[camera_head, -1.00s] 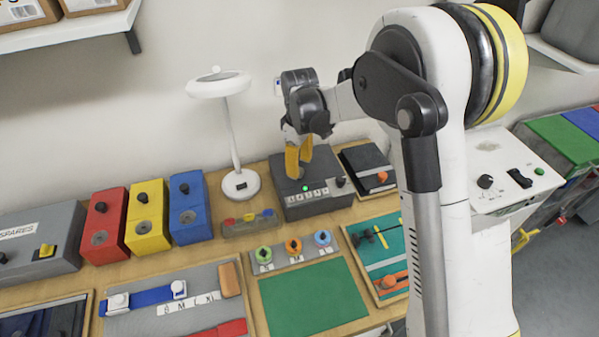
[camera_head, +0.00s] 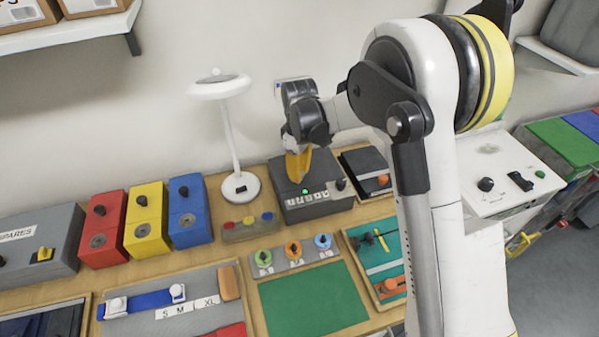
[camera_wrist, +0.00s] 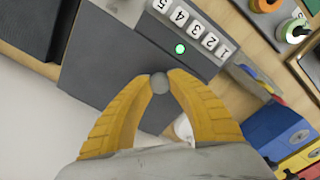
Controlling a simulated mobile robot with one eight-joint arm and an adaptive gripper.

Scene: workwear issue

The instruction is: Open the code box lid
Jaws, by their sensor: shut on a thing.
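The code box is a dark grey box (camera_head: 333,200) at the back of the bench, with a row of white number tiles and a lit green light on its front. In the wrist view the box (camera_wrist: 95,75) shows its top, the tiles (camera_wrist: 192,28) and the green light (camera_wrist: 180,48). My gripper (camera_head: 298,180) is over the box top, its yellow fingers pointing down. In the wrist view my gripper (camera_wrist: 160,80) is shut on a round grey knob (camera_wrist: 160,84) on the lid. The lid looks closed; its far edge is partly hidden by the fingers.
A white lamp (camera_head: 231,130) stands left of the box. A dark case (camera_head: 366,168) with an orange knob is close on its right. Blue (camera_head: 188,210), yellow (camera_head: 147,218) and red (camera_head: 103,228) boxes stand further left. A green mat (camera_head: 312,298) lies in front.

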